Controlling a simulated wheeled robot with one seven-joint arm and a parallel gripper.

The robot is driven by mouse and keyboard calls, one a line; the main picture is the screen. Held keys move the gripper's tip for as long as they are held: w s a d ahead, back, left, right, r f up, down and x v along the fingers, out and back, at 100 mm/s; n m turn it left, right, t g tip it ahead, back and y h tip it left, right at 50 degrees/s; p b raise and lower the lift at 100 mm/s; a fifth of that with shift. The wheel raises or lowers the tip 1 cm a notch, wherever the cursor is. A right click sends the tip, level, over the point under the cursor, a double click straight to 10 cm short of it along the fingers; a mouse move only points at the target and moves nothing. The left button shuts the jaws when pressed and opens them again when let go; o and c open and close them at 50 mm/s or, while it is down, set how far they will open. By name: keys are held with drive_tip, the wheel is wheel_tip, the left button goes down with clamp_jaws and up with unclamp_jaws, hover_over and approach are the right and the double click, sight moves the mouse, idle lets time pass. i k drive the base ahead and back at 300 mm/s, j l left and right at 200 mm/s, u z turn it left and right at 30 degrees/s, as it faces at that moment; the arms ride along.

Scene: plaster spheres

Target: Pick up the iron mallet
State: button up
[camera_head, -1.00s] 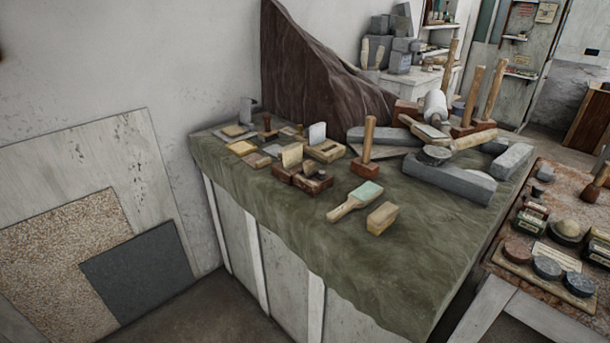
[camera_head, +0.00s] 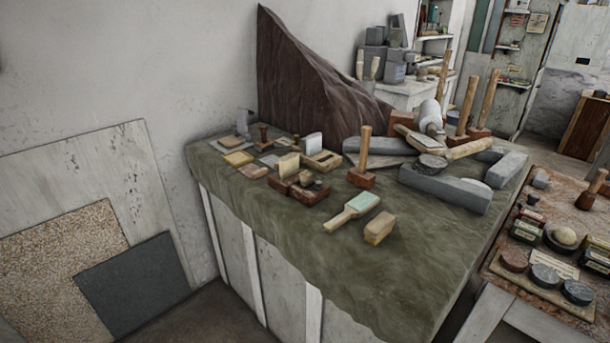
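Several mallets stand head-down with wooden handles pointing up. The nearest mallet (camera_head: 363,178) has a reddish-brown block head and stands near the middle of the green-covered workbench (camera_head: 300,235). Two more mallets stand farther back at the right: one mallet (camera_head: 466,105) and a second mallet (camera_head: 487,100), both with reddish-brown heads. I cannot tell from their look which mallet is iron. My gripper is not in view.
A wooden float (camera_head: 352,211) and a tan block (camera_head: 379,228) lie in front of the nearest mallet. Grey stone blocks (camera_head: 445,187) lie to its right. A cluttered side table (camera_head: 556,215) stands at right. The bench's front area is bare.

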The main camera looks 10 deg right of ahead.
sight(358, 177)
drive_tip(key=z, duration=0.35)
drive_tip(key=i+j+z, duration=0.1)
drive_tip(key=j+z, duration=0.15)
drive_tip(key=i+j+z, duration=0.1)
drive_tip(key=j+z, duration=0.4)
drive_tip(key=i+j, duration=0.05)
drive_tip(key=j, duration=0.05)
